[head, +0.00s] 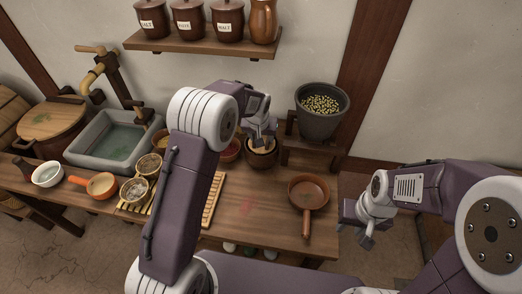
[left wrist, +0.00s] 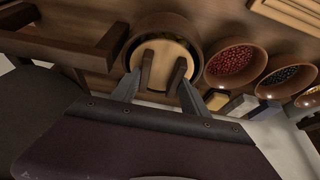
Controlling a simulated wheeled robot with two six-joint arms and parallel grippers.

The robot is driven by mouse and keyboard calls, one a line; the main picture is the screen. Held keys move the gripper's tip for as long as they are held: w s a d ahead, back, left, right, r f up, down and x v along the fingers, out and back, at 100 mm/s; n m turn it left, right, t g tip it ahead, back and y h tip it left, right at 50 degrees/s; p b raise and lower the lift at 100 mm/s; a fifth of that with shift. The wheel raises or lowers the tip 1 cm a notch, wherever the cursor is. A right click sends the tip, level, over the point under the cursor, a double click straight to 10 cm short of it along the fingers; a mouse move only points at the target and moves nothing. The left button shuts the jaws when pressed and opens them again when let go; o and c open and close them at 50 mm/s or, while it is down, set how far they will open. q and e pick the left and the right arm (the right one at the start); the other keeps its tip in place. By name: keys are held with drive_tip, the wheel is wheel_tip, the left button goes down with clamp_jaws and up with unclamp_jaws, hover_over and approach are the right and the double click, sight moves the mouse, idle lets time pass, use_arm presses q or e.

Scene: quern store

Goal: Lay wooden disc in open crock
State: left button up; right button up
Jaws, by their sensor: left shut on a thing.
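The open crock (head: 262,160) is a round brown pot at the back of the counter, below my left gripper (head: 262,138). In the left wrist view its dark rim (left wrist: 128,50) surrounds a pale wooden disc (left wrist: 165,52), with some green showing at the disc's edge. My left gripper (left wrist: 163,75) is shut on the disc at the crock's mouth. Whether the disc touches what lies inside cannot be told. My right gripper (head: 360,226) is empty and looks open, at the counter's front right, away from the crock.
Bowls of red (left wrist: 232,62) and dark (left wrist: 285,82) contents stand beside the crock. A dark pot of pale pieces (head: 321,108) stands on a wooden stand at right. A brown pan (head: 309,190) lies nearer the front. A stone sink (head: 118,142) is at left.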

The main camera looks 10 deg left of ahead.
use_arm(q)
drive_tip(key=shift+f, duration=0.85)
wheel_tip(320, 180, down, 4)
drive_tip(key=shift+s+r, duration=0.1)
drive_tip(key=shift+r, duration=0.1)
drive_tip(key=shift+f+b, duration=0.3)
drive_tip(key=shift+b, duration=0.15)
drive_tip(key=o, duration=1.1)
